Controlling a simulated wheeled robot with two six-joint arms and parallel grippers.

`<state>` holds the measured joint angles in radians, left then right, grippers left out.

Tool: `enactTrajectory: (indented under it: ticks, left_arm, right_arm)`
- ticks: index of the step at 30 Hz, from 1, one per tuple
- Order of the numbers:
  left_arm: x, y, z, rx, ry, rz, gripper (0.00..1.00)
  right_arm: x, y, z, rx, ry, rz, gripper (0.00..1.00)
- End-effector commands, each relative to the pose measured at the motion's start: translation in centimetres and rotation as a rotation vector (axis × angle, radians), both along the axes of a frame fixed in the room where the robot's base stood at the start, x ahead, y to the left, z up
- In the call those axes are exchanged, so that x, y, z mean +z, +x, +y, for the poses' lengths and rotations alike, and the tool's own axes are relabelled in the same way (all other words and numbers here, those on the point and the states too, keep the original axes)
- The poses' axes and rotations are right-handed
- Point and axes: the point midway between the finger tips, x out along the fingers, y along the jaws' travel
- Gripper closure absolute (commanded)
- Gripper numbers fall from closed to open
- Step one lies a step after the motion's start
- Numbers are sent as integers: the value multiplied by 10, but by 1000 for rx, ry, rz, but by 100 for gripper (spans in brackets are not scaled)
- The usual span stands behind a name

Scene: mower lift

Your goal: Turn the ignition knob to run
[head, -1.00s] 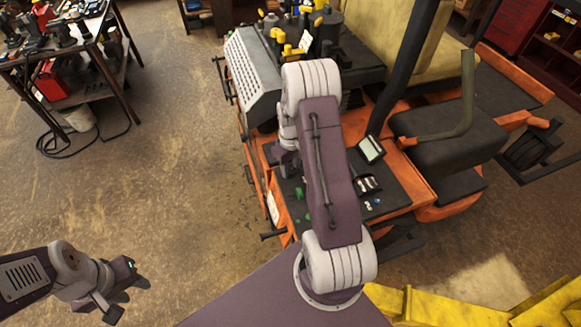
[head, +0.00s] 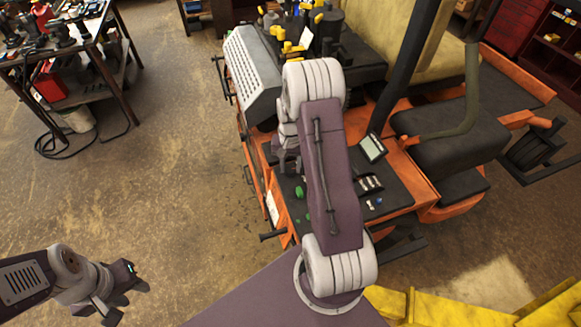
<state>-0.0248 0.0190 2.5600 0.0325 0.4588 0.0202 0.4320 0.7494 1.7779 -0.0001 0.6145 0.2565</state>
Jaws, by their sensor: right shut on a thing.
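The orange mower's dark control panel (head: 397,195) lies under my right arm. My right gripper (head: 287,166) is at the panel's left part, mostly hidden behind its own arm. It is shut at the panel on what looks to be the ignition knob, though the knob itself is hidden and its setting cannot be read. A green control (head: 299,191) shows just below the gripper. A small display (head: 372,148) and a row of switches (head: 369,184) are right of the arm. My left gripper (head: 130,301) is open and empty over the floor at the lower left, far from the mower.
The mower's seat (head: 452,138) and a black post (head: 408,70) stand right of the panel. A workbench (head: 85,55) with tools is at upper left. Yellow metalwork (head: 430,305) is at lower right. The floor left of the mower is clear.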

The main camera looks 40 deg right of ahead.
Motion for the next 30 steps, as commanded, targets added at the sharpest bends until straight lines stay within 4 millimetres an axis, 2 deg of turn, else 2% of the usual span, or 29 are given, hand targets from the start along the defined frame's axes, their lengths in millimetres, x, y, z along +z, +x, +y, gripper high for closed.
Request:
enactTrajectory:
  ticks: [12, 30]
  left_arm:
    - [-6, 0, 0, 0, 0, 0, 64]
    - [-6, 0, 0, 0, 0, 0, 64]
  right_arm:
    - [0, 0, 0, -232, -1, -1, 100]
    - [0, 0, 0, -291, 0, -1, 100]
